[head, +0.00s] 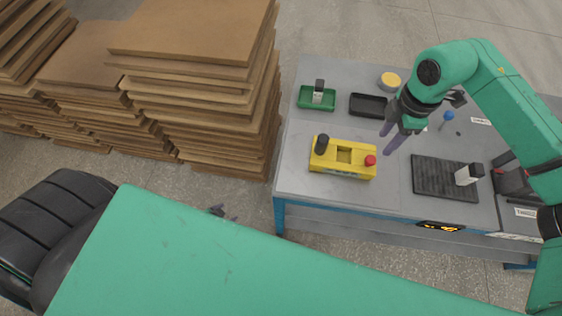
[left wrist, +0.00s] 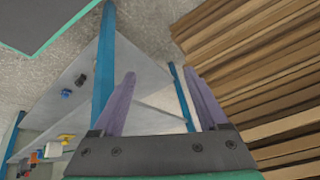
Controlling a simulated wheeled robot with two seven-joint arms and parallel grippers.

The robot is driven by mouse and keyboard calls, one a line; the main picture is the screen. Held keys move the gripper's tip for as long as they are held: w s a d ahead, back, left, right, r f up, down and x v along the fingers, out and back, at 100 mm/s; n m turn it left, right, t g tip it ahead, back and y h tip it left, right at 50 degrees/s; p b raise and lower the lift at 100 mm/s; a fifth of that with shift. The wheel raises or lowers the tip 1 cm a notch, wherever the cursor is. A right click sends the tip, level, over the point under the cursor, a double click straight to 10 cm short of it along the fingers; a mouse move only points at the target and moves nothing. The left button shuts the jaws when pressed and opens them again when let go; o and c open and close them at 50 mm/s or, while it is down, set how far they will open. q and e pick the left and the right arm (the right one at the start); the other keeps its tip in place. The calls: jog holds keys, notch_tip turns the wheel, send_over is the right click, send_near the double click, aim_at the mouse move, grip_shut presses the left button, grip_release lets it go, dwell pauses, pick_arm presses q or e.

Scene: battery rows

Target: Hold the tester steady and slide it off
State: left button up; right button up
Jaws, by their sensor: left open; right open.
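The yellow tester (head: 326,163) sits on the grey table in the head view. It has a black cylinder at its left end, a red knob at its right end and a recess between them. My right gripper (head: 388,140) is open and empty, with its fingers pointing down behind the tester's right end; I cannot tell its height. My left gripper (head: 224,214) is mostly hidden behind my green arm link, left of the table. The left wrist view shows the left gripper (left wrist: 160,76) open, with nothing between its purple fingers.
A green tray (head: 304,101) holds a grey-and-black block (head: 318,92). A black tray (head: 367,105) and a yellow round thing (head: 389,79) stand near it. A ribbed black mat (head: 435,178) bears a white block (head: 466,176) with a black end. Stacked boards (head: 205,80) rise left of the table (head: 295,185).

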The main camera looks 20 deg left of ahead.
aim_at(318, 142)
pick_arm(q)
jog(key=w+d+r+m+t+h, duration=0.2)
jog(key=w+d+r+m+t, duration=0.15)
jog(key=w+r, duration=0.6)
jog(key=d+r+t+h, duration=0.25)
jog(key=d+r, duration=0.25)
jog(key=r, duration=0.3)
jog(key=w+d+r+t+h, duration=0.1)
jog(key=d+r+h, duration=0.2)
jog(key=d+r, duration=0.35)
jog(key=d+r+t+h, duration=0.2)
jog(key=d+r+h, duration=0.1)
jog(key=r, duration=0.7)
jog(key=shift+n, duration=0.45)
jog(key=x, duration=0.9)
jog(key=f+x, duration=0.1)
jog(key=x, duration=0.4)
jog(key=shift+w, duration=0.1)
grip_shut()
pick_arm(e)
jog(key=shift+w, duration=0.1)
pick_arm(q)
jog(key=shift+a, duration=0.1)
pick_arm(e)
jog(key=shift+o, duration=1.4)
